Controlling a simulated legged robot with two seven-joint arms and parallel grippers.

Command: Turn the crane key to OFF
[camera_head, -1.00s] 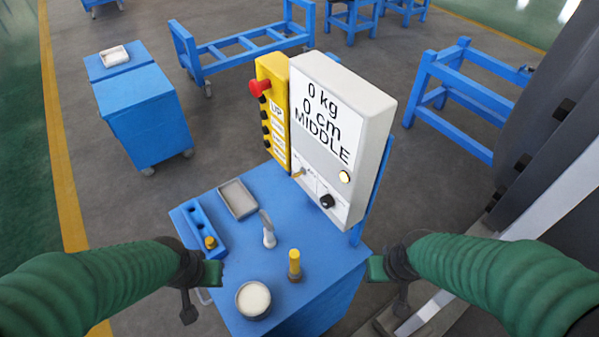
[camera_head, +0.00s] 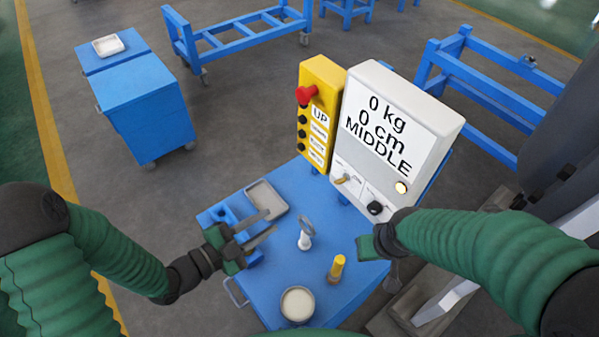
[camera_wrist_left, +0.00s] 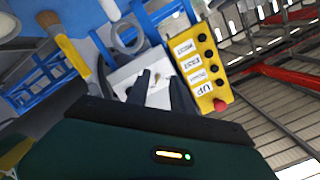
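The crane key (camera_head: 347,178) is a small brass-coloured piece on the lower front of the white control box (camera_head: 398,85), left of a black knob (camera_head: 375,208). The box display reads 0 kg, 0 cm, MIDDLE. The key (camera_wrist_left: 155,77) also shows small between my fingers in the left wrist view. Its exact angle is too small to tell. My left gripper (camera_head: 271,222) is open and empty, left of and below the key, apart from it, with its fingers pointing towards the box. My right gripper (camera_head: 370,246) is below the box's right part; its fingers cannot be made out.
A yellow pendant (camera_head: 322,85) with a red button stands left of the box. The blue cart (camera_head: 268,305) carries a grey tray (camera_head: 266,200), a white ring-topped piece (camera_head: 305,235), a yellow-topped brush (camera_head: 337,268) and a round pot (camera_head: 297,304).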

